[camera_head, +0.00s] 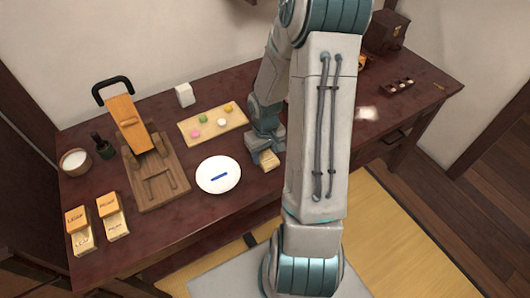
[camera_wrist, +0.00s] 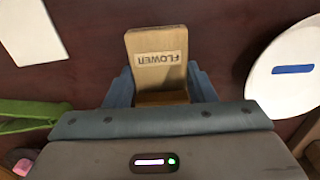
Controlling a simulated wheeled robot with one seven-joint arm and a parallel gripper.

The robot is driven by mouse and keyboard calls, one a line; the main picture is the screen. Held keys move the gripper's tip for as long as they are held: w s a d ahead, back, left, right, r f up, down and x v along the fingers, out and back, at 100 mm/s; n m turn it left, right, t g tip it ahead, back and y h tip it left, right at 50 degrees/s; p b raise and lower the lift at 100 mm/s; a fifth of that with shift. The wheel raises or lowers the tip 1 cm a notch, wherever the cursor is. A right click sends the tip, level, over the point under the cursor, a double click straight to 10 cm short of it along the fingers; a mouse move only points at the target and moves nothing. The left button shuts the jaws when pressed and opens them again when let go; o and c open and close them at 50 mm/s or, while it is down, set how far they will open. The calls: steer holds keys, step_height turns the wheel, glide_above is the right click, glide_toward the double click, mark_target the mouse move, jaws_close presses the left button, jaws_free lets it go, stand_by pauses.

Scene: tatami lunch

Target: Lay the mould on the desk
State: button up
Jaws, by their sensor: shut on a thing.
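The mould (camera_wrist: 158,55) is a light wooden block labelled "FLOWER". My gripper (camera_wrist: 160,85) is shut on it, with a blue-grey finger on each side. In the head view, my gripper (camera_head: 265,150) is low over the dark red-brown desk (camera_head: 235,210), right of the white plate. The mould's pale end (camera_head: 268,161) shows just below the fingers. I cannot tell whether the mould touches the desk. The part between the fingers is hidden.
A white plate (camera_head: 218,189) with a blue mark lies just left of my gripper. A wooden tray (camera_head: 190,134) of coloured sweets stands behind. Labelled wooden blocks (camera_head: 79,232) and a wooden press (camera_head: 150,199) stand farther left. Bare desk lies in front of the plate.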

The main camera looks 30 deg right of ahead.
mark_target(265, 155)
steer(key=shift+f, duration=0.2)
steer(key=o, duration=1)
steer(key=shift+r, duration=0.15)
step_height(265, 155, up, 11)
steer(key=p, duration=0.2)
steer(key=s+a+r+t, duration=0.1)
steer(key=s+a+r, duration=0.3)
steer(key=s+a+r+t, duration=0.1)
steer(key=s+a+r, duration=0.3)
steer(key=r, duration=0.1)
steer(key=s+a+r, duration=0.4)
steer(key=r, duration=0.1)
steer(key=shift+m+t, duration=0.3)
steer(key=shift+t, duration=0.1)
